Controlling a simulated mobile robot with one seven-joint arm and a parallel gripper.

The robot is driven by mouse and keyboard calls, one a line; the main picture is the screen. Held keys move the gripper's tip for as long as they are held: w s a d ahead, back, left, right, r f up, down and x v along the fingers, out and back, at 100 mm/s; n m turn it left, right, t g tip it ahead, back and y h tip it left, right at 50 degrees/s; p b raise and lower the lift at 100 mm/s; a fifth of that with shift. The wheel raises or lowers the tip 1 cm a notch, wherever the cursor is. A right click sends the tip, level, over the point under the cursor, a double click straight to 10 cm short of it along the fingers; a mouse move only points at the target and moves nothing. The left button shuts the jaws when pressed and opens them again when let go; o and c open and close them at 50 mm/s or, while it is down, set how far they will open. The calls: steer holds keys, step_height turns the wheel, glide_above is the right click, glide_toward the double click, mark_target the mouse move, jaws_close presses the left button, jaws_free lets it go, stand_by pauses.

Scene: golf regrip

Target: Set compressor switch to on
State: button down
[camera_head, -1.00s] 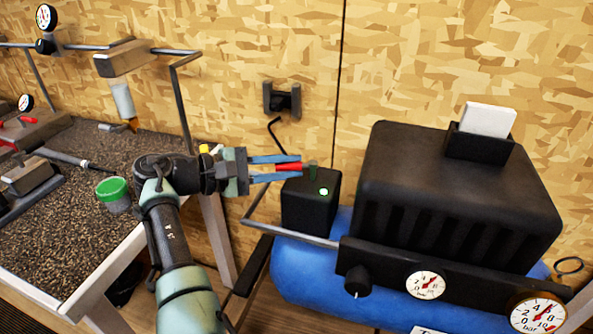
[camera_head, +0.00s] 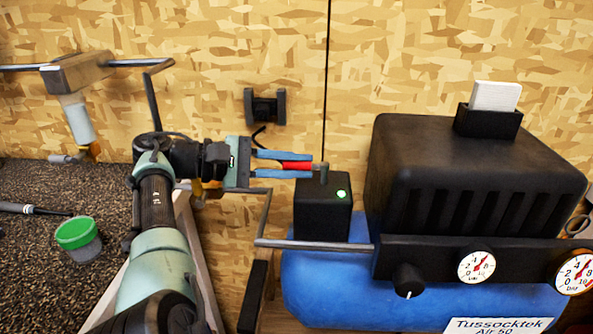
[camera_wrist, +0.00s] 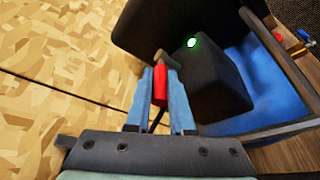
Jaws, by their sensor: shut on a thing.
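The compressor (camera_head: 470,170) has a black housing on a blue tank (camera_head: 330,295). A black switch box (camera_head: 322,210) stands at its left end, with a lit green light (camera_head: 341,194). A red switch lever (camera_head: 296,165) points left from a small post (camera_head: 324,172) at the top of the box. My gripper (camera_head: 308,164) is shut on this lever, its blue fingers on either side of it. In the wrist view the red lever (camera_wrist: 159,85) lies between the fingers, and the green light (camera_wrist: 191,42) glows beside them.
Black knob (camera_head: 407,281) and white gauge (camera_head: 477,266) are on the compressor front. A metal rail (camera_head: 310,245) runs below the box. A dark wall bracket (camera_head: 265,106) is behind my gripper.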

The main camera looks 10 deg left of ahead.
stand_by(0.5)
steer(key=c, duration=1.1)
jaws_free()
